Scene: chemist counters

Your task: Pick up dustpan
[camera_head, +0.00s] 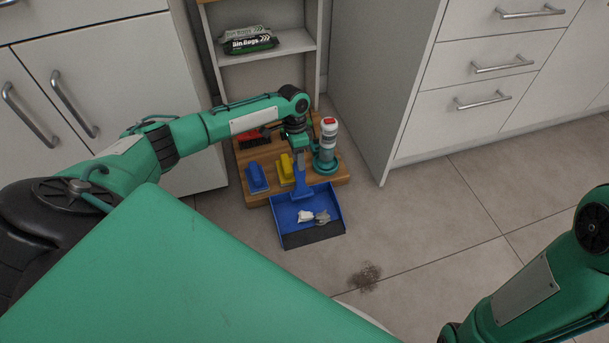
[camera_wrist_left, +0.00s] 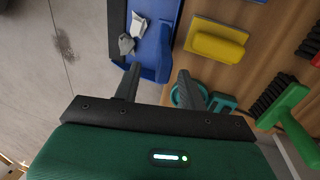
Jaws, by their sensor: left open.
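The blue dustpan (camera_head: 326,232) lies with its pan over the front edge of a low wooden board, and crumpled white and grey scraps (camera_head: 306,216) rest in it. Its handle (camera_head: 300,183) points back toward the cabinet. My left gripper (camera_head: 299,150) is above the handle end, pointing down.
A dirt patch (camera_head: 366,277) marks the floor. White cabinets (camera_head: 405,85) flank the board.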

